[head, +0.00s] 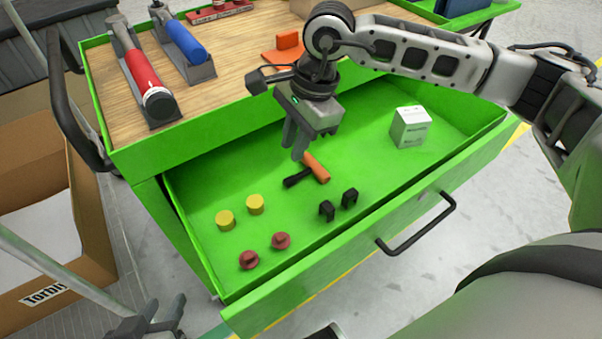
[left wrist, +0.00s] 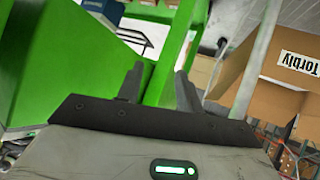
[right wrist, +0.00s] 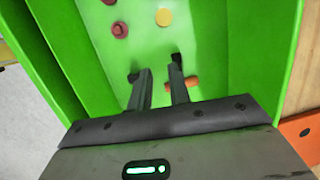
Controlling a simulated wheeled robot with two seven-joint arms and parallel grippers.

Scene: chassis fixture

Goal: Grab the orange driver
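The orange driver (head: 315,168) lies on the floor of the open green drawer (head: 375,165), its orange handle towards the right and its black end towards the left. My right gripper (head: 294,145) is open and points down above the driver. In the right wrist view, part of the orange handle (right wrist: 193,82) shows beside the right finger, which hides some of it. Nothing is held between those fingers (right wrist: 160,80). My left gripper (head: 158,318) is low at the bottom left, outside the drawer. Its fingers (left wrist: 158,85) are apart and empty.
The drawer also holds yellow knobs (head: 255,204), red knobs (head: 280,240), black clips (head: 327,210) and a white box (head: 410,127). The wooden worktop (head: 235,55) behind carries a red tool (head: 140,72) and a blue tool (head: 185,42). A cardboard box (head: 60,215) stands left.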

